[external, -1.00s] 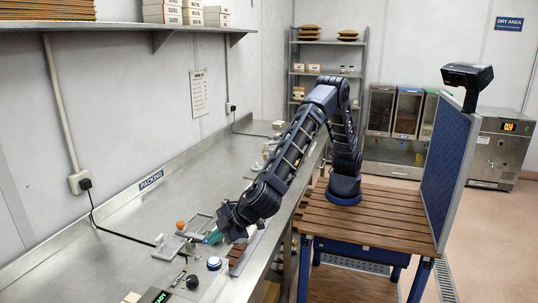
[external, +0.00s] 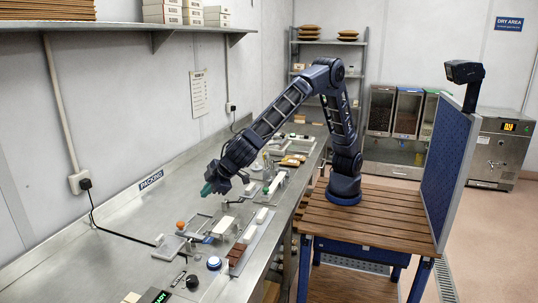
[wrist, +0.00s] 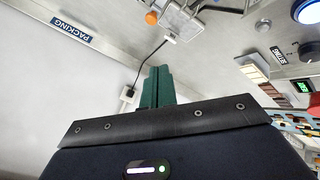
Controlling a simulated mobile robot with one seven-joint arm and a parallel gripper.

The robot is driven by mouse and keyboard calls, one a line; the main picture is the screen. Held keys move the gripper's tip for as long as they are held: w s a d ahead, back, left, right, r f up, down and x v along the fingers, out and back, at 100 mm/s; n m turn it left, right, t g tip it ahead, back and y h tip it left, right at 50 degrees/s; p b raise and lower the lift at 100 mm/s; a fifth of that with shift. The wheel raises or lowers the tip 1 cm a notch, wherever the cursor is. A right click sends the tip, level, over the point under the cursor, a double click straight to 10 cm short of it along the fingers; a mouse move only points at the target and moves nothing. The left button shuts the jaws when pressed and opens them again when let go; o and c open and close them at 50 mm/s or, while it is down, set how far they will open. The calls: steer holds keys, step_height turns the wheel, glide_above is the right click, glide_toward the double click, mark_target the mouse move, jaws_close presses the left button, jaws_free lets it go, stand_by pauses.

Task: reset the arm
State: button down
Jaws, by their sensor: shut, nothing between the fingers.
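My arm reaches from its base on the slatted wooden cart over to the steel bench. My gripper (external: 207,189) is above the bench, near the middle of its length and left of the arm's base. Its green fingers (wrist: 157,87) show in the wrist view, closed together with nothing between them. The gripper is clear of the bench top and touches none of the items below.
Below the gripper lie a tray with an orange knob (external: 181,225), a blue round button (external: 214,263) and brown bars (external: 237,254). More small items line the bench behind. A blue panel (external: 450,180) stands right of the base. The bench's left side is mostly clear.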

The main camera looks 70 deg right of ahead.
steer(key=w+d+r+m+g+h, duration=0.1)
steer(key=w+d+r, duration=0.2)
steer(key=d, duration=0.4)
steer(key=w+d+r+m, duration=0.1)
steer(key=w+d+r, duration=0.15)
steer(key=d, duration=0.55)
steer(key=d+r+m+g, duration=0.1)
steer(key=d+r+m, duration=0.15)
steer(key=d, duration=1.15)
steer(key=d+r+m+g, duration=0.1)
steer(key=d+r, duration=0.2)
steer(key=d, duration=1.1)
steer(key=s+d+m, duration=0.1)
steer(key=s+d, duration=0.4)
steer(key=d, duration=0.3)
steer(key=s+d+m, duration=0.1)
steer(key=s+d, duration=0.4)
steer(key=d, duration=0.2)
steer(key=s+d+f+m, duration=0.1)
steer(key=s+d+f, duration=0.1)
steer(key=s+d, duration=0.2)
steer(key=s+d+f+m, duration=0.1)
steer(key=s+d+f, duration=0.1)
steer(key=s+d, duration=0.3)
steer(key=shift+s+d+f+g+y, duration=0.2)
steer(key=shift+s+f+g+y, duration=0.15)
steer(key=shift+s, duration=2)
